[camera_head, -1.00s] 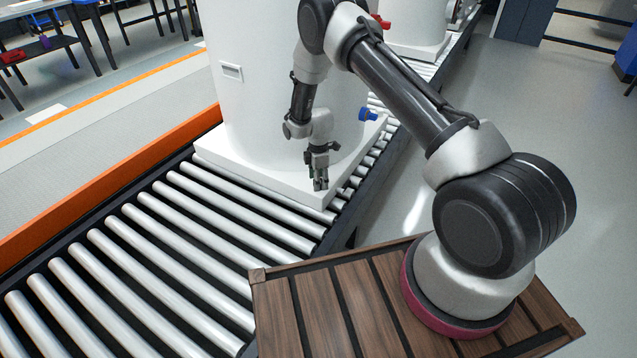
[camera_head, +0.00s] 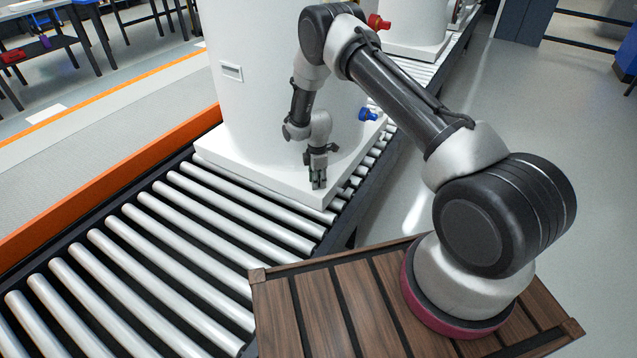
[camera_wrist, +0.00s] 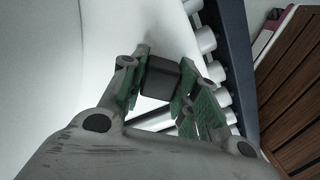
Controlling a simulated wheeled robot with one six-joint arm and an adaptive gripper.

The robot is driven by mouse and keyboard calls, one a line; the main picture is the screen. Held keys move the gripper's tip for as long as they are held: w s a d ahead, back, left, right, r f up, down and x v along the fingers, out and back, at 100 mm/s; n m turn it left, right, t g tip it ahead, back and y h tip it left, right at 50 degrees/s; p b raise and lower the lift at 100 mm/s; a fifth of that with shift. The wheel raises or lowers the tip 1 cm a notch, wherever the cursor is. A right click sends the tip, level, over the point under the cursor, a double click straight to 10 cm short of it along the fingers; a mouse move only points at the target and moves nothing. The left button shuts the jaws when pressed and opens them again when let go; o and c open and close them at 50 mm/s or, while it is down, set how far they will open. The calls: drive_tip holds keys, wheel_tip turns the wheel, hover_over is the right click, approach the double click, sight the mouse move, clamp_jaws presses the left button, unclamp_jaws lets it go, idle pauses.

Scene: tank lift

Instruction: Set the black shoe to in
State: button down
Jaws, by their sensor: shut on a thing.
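The black shoe (camera_wrist: 160,78) is a small dark block between the green-padded fingers in the wrist view. My gripper (camera_wrist: 162,92) is shut on it. In the head view my gripper (camera_head: 318,182) points down at the front corner of the white base (camera_head: 262,180) under the big white tank (camera_head: 265,85). The shoe is too small to make out clearly there. I cannot tell whether it touches the base.
The tank stands on a roller conveyor (camera_head: 130,245) with an orange side rail (camera_head: 110,180). A blue valve (camera_head: 369,114) and a red valve (camera_head: 379,21) stick out at the right. The floor right of the conveyor is clear.

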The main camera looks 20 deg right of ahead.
drive_tip(key=shift+w, duration=0.7)
drive_tip(key=c, duration=1.1)
unclamp_jaws()
drive_tip(key=shift+o, duration=0.2)
drive_tip(key=shift+r, duration=0.1)
wheel_tip(320, 180, up, 12)
